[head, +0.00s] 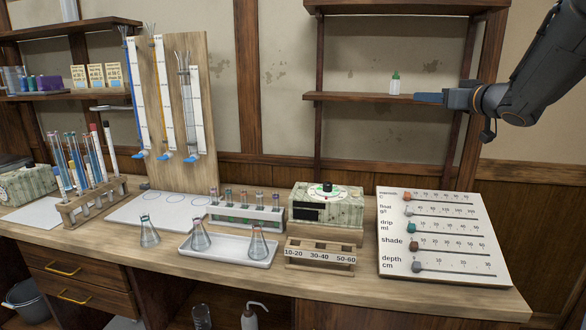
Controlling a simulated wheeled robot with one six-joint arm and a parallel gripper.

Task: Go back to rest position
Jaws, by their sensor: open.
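My gripper (430,98) is at the upper right, in the air above the right part of the bench. In this view the fingertips appear just right of and below the bottle. I see nothing held between the fingers. The fingers are seen side-on, so the gap between them is hidden.
A wooden bench (510,303) carries a slider board (440,240), a dial box (326,205), a labelled rack (320,257), a flask tray (228,250) and a tube rack (92,205). A burette board (175,105) stands behind. Open air surrounds my arm below the shelf (350,97).

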